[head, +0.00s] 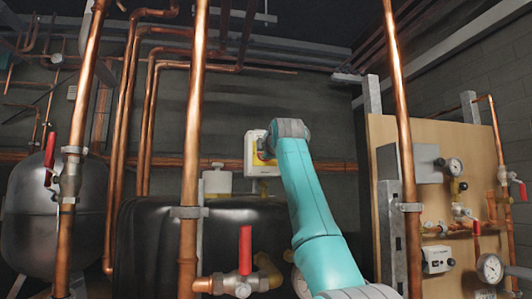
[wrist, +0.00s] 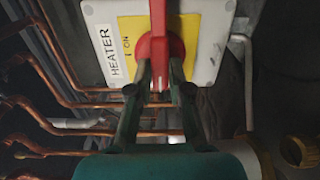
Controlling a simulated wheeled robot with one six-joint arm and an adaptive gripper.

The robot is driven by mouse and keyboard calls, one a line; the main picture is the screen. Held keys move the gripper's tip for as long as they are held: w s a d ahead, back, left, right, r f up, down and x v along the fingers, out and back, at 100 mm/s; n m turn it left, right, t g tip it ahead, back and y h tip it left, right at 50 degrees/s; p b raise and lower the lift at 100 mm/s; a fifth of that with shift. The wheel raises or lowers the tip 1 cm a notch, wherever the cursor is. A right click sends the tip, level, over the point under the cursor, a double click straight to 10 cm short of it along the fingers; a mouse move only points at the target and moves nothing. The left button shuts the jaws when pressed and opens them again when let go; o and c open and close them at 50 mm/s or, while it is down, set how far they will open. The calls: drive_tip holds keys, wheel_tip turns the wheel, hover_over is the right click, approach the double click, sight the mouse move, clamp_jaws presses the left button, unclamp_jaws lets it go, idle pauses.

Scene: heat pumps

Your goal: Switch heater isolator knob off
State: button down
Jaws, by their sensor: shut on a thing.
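The heater isolator (wrist: 205,60) is a white box with a yellow plate and a "HEATER" label, seen close up in the wrist view. Its red knob (wrist: 159,25) stands out from the yellow plate, with "I ON" printed to the left of it. My gripper (wrist: 160,75) is shut on the red knob, one dark finger on each side. The knob's lower part lies between the fingers. In the head view the isolator (head: 252,165) is on the back wall, partly hidden by the end of my teal arm; the knob cannot be made out there.
Copper pipes (head: 195,120) stand upright in front, left and right of my arm. A black tank (head: 150,235) sits below the isolator. A red-handled valve (head: 245,250) is left of my arm. A wooden board (head: 380,145) with gauges stands at right.

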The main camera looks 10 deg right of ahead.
drive_tip(key=shift+f, duration=0.1)
drive_tip(key=c, duration=1.1)
unclamp_jaws()
drive_tip(key=shift+s, duration=5.95)
